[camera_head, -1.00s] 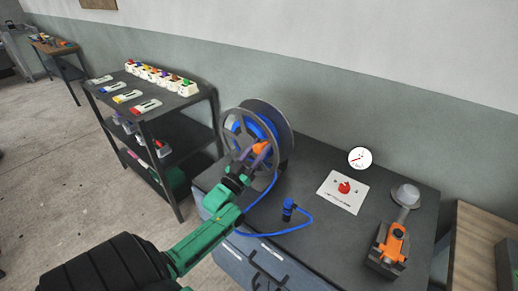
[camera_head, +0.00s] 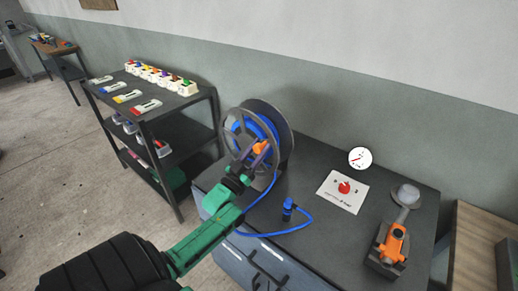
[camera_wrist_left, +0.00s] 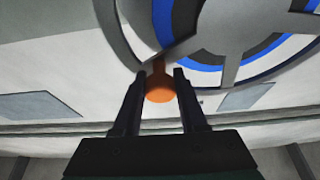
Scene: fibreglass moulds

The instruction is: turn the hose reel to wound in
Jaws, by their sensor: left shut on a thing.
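The hose reel (camera_head: 232,124) stands upright on the dark bench, with grey spoked discs and blue hose wound between them. Its orange crank handle (camera_head: 259,147) is at the lower right of the near disc. My left gripper (camera_head: 252,160) reaches up to the reel from below and is shut on the handle. In the left wrist view the orange handle (camera_wrist_left: 160,86) sits between the two dark fingers of the left gripper (camera_wrist_left: 158,92), below the reel's rim (camera_wrist_left: 140,30). Blue hose (camera_head: 272,235) runs from the reel to a blue nozzle (camera_head: 288,208) on the bench. My right gripper is not in view.
A white dial (camera_head: 360,158) is behind. A dark shelf rack (camera_head: 172,132) stands to the left.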

